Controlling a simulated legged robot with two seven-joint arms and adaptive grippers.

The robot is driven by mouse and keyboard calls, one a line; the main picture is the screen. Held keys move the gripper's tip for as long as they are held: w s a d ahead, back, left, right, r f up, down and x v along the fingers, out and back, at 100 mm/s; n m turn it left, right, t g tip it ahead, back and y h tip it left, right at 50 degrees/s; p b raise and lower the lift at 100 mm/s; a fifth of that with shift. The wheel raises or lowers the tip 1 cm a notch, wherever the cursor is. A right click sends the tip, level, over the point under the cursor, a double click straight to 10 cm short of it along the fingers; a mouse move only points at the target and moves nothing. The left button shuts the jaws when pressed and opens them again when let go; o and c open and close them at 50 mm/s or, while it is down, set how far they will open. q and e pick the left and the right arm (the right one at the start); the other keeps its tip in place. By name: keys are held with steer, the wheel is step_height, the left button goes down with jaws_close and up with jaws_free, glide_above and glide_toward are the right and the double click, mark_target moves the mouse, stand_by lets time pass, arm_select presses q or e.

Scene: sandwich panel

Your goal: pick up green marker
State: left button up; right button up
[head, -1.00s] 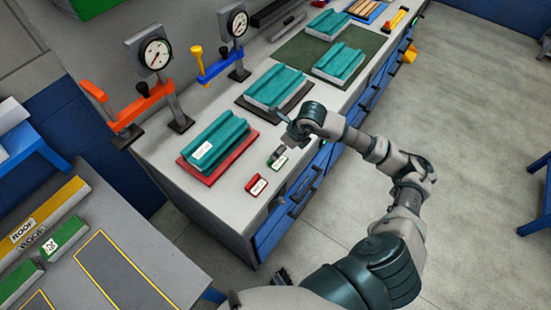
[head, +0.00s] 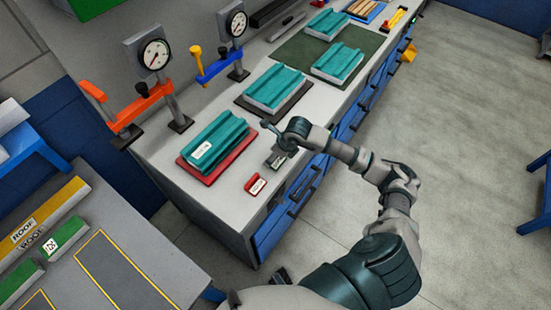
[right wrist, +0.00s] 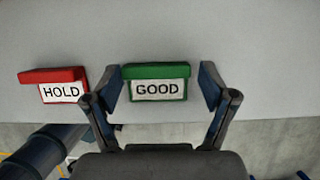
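The green marker (right wrist: 157,71) is a small block with a white GOOD label. In the right wrist view it sits on the grey bench top between the fingers of my right gripper (right wrist: 161,84). The fingers are open, with a gap on each side of the marker. In the head view my right gripper (head: 276,147) is over the bench's front edge and largely hides the marker.
A red HOLD marker (right wrist: 54,78) stands just left of the green one; it also shows in the head view (head: 255,184). A teal panel (head: 214,142) on a red mat and another teal panel (head: 274,87) lie close behind. Gauge stands line the bench's back.

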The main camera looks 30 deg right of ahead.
steer(key=shift+a, duration=0.1)
steer(key=c, duration=0.6)
steer(key=shift+o, duration=0.2)
steer(key=shift+a+r, duration=0.1)
steer(key=shift+a, duration=0.05)
